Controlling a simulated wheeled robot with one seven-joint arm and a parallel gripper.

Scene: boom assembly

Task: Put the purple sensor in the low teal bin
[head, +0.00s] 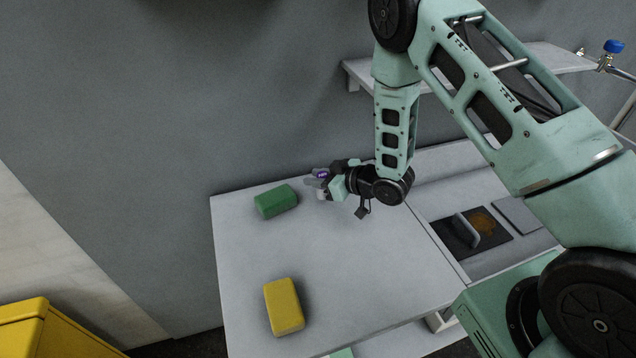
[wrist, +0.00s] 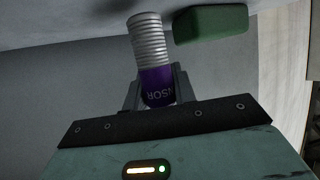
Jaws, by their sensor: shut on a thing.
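The purple sensor (wrist: 160,86) has a purple body with white lettering and a pale ribbed end. My gripper (head: 323,183) is shut on it, with one finger on either side of the purple body in the wrist view. In the head view the purple sensor (head: 322,174) is a small purple and grey shape at the gripper's tip, above the far part of the white table. Whether it touches the tabletop is unclear. No low teal bin can be clearly made out; a pale teal sliver shows at the bottom edge of the head view, too little to identify.
A green block (head: 276,201) lies left of my gripper on the white table (head: 350,270). A yellow block (head: 284,307) lies nearer the front. A yellow container (head: 30,335) stands at lower left. A wall shelf (head: 545,58) hangs behind my arm. The middle of the table is clear.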

